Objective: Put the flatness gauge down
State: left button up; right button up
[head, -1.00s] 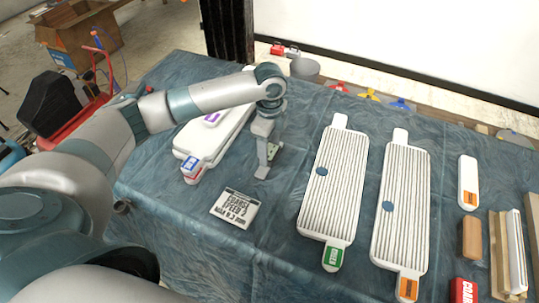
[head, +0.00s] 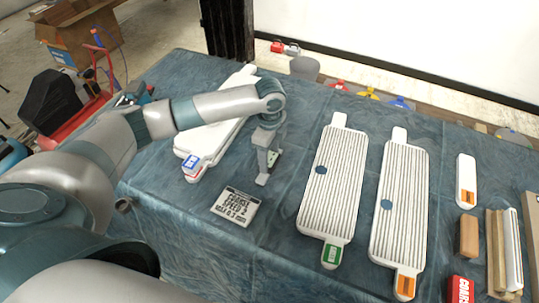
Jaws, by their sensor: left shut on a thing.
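My left gripper (head: 264,176) points down over the blue-grey cloth, between the stacked white panels and the ribbed panels. It is shut on a small, partly hidden greenish thing (head: 273,157), which I take to be the flatness gauge. The fingers cover most of it, and I cannot tell whether it touches the cloth. My right gripper is not in view.
White panels (head: 205,142) lie stacked to the left, partly behind my arm. A lettered plate (head: 235,207) lies in front. Two ribbed white panels (head: 333,190) (head: 399,200) lie to the right. Bare cloth (head: 285,215) lies between. Wooden blocks (head: 469,236) are far right.

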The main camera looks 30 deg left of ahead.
aim_at(270, 159)
pick_arm(q)
jog(key=shift+f, duration=0.1)
jog(key=o, duration=1.3)
jog(key=shift+c, duration=0.2)
notch_tip(270, 159, up, 12)
jog(key=b, duration=0.2)
jog(key=shift+b, duration=0.4)
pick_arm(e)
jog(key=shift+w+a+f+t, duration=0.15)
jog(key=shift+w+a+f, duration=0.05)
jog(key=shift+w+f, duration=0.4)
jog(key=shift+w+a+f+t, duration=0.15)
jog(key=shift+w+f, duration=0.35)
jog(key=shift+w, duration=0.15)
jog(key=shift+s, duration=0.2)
